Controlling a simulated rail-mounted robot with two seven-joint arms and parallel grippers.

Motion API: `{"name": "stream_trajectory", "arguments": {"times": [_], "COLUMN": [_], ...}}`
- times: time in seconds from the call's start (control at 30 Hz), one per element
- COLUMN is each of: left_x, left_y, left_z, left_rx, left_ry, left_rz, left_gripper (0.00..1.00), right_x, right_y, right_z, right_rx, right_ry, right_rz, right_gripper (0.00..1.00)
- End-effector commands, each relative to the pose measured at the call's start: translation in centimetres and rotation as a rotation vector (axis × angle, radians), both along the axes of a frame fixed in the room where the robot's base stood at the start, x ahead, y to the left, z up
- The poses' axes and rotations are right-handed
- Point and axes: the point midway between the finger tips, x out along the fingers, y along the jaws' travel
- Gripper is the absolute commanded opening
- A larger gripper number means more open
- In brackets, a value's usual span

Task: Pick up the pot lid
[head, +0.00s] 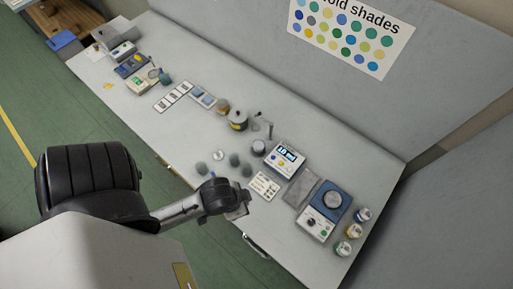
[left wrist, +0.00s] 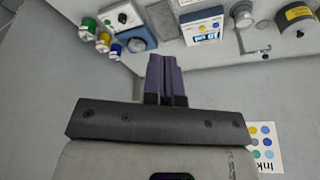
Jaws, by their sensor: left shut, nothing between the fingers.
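My left gripper (head: 241,208) is over the table's front edge, apart from the pot. Its purple fingers (left wrist: 164,76) are closed together and empty. My right gripper is not in view.
Several dark round items (head: 234,160) stand near the front edge by my left gripper. A white display device (head: 284,160), a blue-topped device (head: 325,211) and several colour-banded jars (head: 354,231) are to the right. The wall panel (head: 400,100) bounds the back.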

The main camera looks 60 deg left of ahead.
Motion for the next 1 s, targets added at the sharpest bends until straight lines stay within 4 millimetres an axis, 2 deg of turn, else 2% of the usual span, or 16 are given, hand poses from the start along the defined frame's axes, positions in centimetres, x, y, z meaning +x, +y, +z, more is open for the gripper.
{"name": "stream_trajectory", "arguments": {"times": [0.43, 1.0], "left_x": [-0.01, 0.00], "left_y": [0.29, -0.12], "left_z": [-0.01, 0.01], "left_rx": [0.009, -0.004], "left_ry": [0.000, 0.000], "left_rz": [-0.006, 0.003], "left_gripper": [0.00, 0.54], "right_x": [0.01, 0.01], "right_y": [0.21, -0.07], "right_z": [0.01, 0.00], "right_rx": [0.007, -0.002], "right_ry": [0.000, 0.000], "right_rz": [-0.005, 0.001], "right_gripper": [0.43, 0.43]}}
